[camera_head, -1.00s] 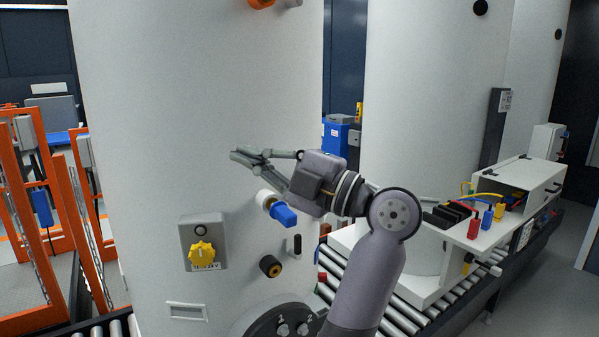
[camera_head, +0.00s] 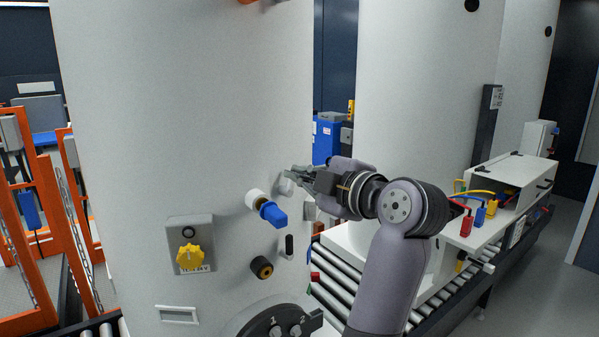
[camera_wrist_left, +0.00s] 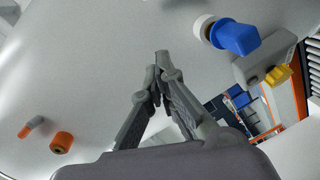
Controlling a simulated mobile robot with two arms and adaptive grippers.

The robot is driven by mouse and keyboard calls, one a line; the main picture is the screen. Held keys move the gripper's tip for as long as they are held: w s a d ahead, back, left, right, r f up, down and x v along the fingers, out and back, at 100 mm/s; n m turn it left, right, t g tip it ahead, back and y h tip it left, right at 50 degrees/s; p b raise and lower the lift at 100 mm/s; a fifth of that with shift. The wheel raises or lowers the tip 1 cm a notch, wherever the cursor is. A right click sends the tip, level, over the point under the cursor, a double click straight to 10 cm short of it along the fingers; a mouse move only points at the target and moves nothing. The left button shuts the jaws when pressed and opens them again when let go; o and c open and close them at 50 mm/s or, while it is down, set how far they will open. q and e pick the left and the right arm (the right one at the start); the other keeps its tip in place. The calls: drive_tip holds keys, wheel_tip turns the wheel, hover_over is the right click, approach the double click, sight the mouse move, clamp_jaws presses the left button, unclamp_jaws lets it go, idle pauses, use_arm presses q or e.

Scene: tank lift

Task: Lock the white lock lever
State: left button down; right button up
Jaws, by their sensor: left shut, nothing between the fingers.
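My left gripper (camera_head: 290,174) is shut and empty, close in front of the white tank's right side, above and right of a blue handle (camera_head: 273,213) on a white round collar (camera_head: 255,199). A small pale piece (camera_head: 285,187) shows just below the fingertips. I cannot tell whether it is the white lock lever, or whether the fingers touch it. In the left wrist view the shut fingertips (camera_wrist_left: 160,58) meet in front of the bare tank wall. The blue handle (camera_wrist_left: 236,37) is to their right; no white lever is clear there. My right gripper is not in view.
The white tank (camera_head: 170,110) bears a grey box with a yellow knob (camera_head: 190,256), a black-and-orange knob (camera_head: 261,267) and a dark round plate (camera_head: 275,325). A roller conveyor (camera_head: 340,275) and an open white cabinet (camera_head: 500,220) are at right. Orange frames (camera_head: 38,200) stand at left.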

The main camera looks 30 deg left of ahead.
sight(289, 181)
use_arm(q)
drive_tip(key=p+x, duration=0.2)
drive_tip(key=x, duration=0.7)
drive_tip(key=shift+a+r, duration=0.15)
drive_tip(key=shift+r, duration=0.05)
drive_tip(key=shift+w+d+f+p, duration=0.2)
drive_tip(key=shift+w+f+p, duration=0.1)
drive_tip(key=shift+w, duration=0.25)
drive_tip(key=shift+w+d+f+p, duration=0.2)
drive_tip(key=shift+w+f, duration=0.1)
drive_tip(key=shift+w, duration=0.3)
drive_tip(key=shift+w+d+f, duration=0.2)
drive_tip(key=shift+w+f, duration=0.1)
drive_tip(key=shift+w, duration=0.25)
drive_tip(key=shift+f, duration=0.1)
